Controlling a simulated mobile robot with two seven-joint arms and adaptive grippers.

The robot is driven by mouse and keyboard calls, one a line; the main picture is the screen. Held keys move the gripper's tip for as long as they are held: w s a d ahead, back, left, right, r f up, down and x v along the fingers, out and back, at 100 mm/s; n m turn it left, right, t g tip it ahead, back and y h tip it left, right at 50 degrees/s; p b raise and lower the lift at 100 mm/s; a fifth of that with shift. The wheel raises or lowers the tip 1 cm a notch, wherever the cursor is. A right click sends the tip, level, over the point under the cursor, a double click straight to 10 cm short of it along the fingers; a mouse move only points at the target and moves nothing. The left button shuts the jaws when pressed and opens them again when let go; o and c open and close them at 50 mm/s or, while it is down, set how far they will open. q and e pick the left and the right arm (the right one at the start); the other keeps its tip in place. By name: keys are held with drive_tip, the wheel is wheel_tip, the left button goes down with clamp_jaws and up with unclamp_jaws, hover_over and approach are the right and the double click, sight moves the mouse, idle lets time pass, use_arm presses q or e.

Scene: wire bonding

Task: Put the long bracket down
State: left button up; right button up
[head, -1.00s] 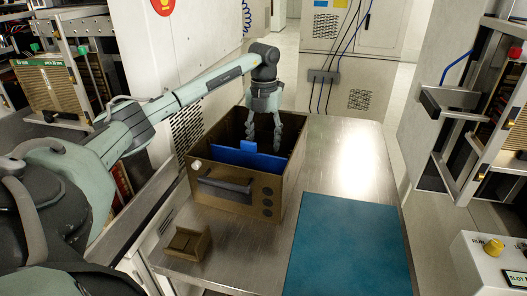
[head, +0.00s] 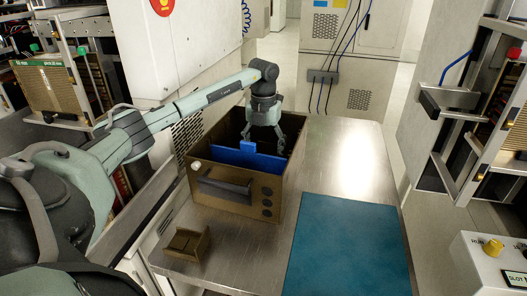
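My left gripper (head: 264,135) points down into the brown open-topped box (head: 225,200) on the metal table. Its fingers are spread apart around the air above the blue piece, and I see nothing held between them. A blue panel with a raised tab (head: 248,158) stands inside the box, just below and in front of the gripper. I cannot tell whether this blue piece is the long bracket; no other bracket shows clearly. The inside of the box behind the blue panel is dark and partly hidden by the gripper. My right gripper is not in view.
A teal mat (head: 347,245) lies empty on the metal table (head: 345,155) right of the box. A small brown block holder (head: 188,244) sits at the front left. Machine racks stand at both sides. A control box with a yellow knob (head: 493,247) is at lower right.

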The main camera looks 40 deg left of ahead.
use_arm(q)
wheel_tip(320, 180, up, 12)
drive_tip(key=shift+r, duration=0.15)
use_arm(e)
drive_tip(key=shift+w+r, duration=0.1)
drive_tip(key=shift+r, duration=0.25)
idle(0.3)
